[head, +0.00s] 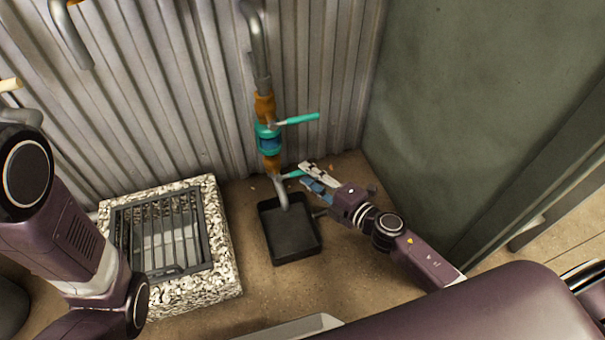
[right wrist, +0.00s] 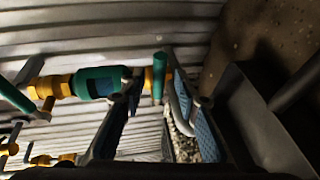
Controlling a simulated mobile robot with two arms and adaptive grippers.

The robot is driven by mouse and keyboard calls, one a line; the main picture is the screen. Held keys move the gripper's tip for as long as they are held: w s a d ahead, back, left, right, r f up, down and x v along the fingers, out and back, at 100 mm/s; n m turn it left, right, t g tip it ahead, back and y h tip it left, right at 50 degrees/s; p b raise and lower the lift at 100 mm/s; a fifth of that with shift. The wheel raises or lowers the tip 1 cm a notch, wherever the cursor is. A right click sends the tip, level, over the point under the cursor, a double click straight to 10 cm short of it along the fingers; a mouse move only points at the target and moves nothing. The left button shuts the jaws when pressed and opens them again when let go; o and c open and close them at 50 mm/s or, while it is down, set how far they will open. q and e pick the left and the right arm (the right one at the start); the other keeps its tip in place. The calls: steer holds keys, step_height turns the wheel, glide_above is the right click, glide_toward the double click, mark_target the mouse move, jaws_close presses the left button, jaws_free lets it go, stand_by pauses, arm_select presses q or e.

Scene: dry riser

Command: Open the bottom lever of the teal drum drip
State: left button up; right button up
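The teal drum (head: 268,139) sits on a vertical pipe between orange-brown fittings; it also shows in the right wrist view (right wrist: 100,83). Its bottom lever (head: 292,174) is teal and sticks out to the right below the drum. The upper teal lever (head: 300,119) also points right. My right gripper (head: 309,176) is open at the bottom lever's free end. In the right wrist view the bottom lever (right wrist: 159,72) shows between the two fingers, and I cannot tell whether either finger touches it.
A black tray (head: 291,256) stands on the floor under the pipe's bent outlet. A barred grate in a pebbled frame (head: 222,250) lies to the left. Corrugated metal wall (head: 180,90) is behind, and a grey-green panel (head: 475,90) stands at right.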

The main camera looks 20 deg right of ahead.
steer(key=shift+x, duration=1.2)
jaws_close()
